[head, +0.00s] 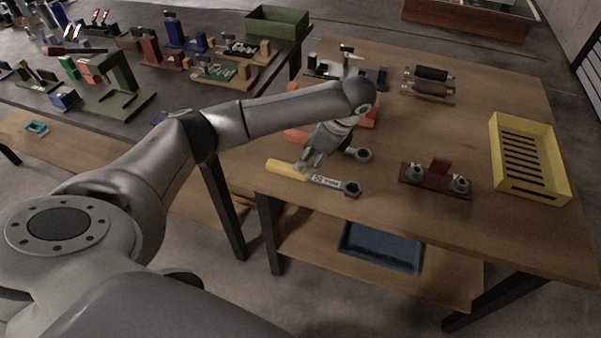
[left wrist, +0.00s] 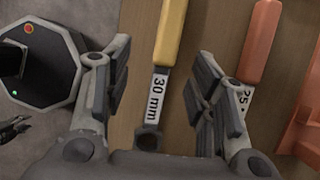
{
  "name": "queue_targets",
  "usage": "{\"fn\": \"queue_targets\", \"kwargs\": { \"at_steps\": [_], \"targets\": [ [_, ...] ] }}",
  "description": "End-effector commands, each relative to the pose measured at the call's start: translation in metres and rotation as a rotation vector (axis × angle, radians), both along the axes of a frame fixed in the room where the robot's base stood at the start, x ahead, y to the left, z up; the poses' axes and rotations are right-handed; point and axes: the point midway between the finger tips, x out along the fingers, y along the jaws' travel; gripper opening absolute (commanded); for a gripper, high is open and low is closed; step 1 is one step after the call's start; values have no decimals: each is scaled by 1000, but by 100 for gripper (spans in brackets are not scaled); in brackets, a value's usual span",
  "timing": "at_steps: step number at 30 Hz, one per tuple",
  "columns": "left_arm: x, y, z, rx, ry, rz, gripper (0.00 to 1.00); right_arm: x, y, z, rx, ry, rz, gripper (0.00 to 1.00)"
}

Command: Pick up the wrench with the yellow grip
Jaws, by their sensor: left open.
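The wrench with the yellow grip (head: 287,170) lies flat near the front edge of the wooden table, its dark ring end to the right. In the left wrist view its yellow grip (left wrist: 171,32) and "30 mm" label show between the fingers, with clear space on both sides. My left gripper (head: 309,161) is open and empty just above this wrench; its spread fingers also show in the left wrist view (left wrist: 162,78). I cannot tell the exact height gap. My right gripper is not in view.
A wrench with an orange grip (left wrist: 261,42), label partly hidden, lies right beside the right finger. A dark red fixture (head: 437,178) and a yellow slotted tray (head: 552,190) stand to the right. A blue tray (head: 381,248) is on the lower shelf.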

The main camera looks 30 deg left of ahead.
Motion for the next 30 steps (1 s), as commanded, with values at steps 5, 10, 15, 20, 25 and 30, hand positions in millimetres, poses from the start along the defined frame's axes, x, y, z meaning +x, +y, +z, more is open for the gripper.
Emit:
{"fn": "queue_targets", "kwargs": {
  "at_steps": [5,10,15,20,25,30],
  "targets": [
    [-1,6,-12,-1,0,-1,52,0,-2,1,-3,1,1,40],
    [1,17,-29,0,3,2,52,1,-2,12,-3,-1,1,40],
    [1,26,-52,-1,2,0,52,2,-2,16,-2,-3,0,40],
    [1,28,-59,-2,-1,-2,52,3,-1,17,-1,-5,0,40],
    [1,28,-59,-3,-1,-2,50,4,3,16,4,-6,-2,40],
    [2,28,-59,-3,0,-2,29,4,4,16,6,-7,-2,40]
  ]
}}
